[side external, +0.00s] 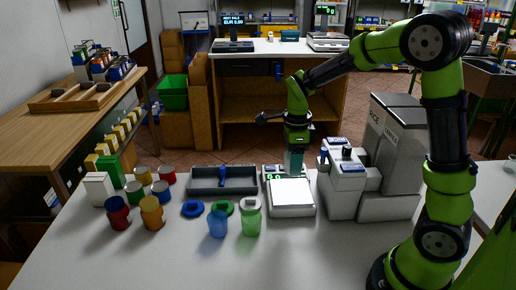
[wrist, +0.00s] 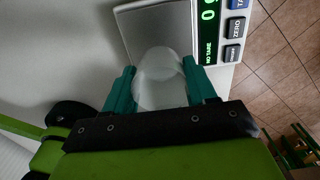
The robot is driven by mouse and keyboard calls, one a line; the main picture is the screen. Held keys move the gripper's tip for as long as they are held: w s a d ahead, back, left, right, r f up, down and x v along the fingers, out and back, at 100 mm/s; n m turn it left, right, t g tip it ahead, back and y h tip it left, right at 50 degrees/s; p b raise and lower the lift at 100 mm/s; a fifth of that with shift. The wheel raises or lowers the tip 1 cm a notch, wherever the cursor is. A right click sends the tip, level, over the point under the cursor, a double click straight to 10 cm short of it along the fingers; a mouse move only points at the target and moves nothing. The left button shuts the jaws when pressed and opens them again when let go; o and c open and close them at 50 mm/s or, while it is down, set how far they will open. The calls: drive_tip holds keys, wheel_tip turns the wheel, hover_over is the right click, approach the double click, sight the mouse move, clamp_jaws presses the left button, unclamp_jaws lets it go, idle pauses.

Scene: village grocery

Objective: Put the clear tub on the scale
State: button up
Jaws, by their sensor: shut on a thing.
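The clear tub (wrist: 160,80) is a pale, see-through round tub. It sits between the teal fingers of my gripper (wrist: 161,88) in the wrist view, and the fingers are shut on it. In the side external view my gripper (side external: 293,162) points down over the back part of the scale (side external: 292,197), near its display; I cannot make out the tub there. The scale's plate (wrist: 150,25) and lit green display (wrist: 208,20) show beyond the tub in the wrist view. I cannot tell whether the tub touches the scale.
A blue jar (side external: 217,223) and a green jar (side external: 250,220) stand at the front left. Several cans and boxes fill the left end. The front of the counter is clear.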

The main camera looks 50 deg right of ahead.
drive_tip(key=shift+f, duration=3.1)
drive_tip(key=shift+f, duration=0.4)
drive_tip(key=o, duration=1.4)
drive_tip(key=shift+c, duration=0.2)
drive_tip(key=shift+r, duration=4)
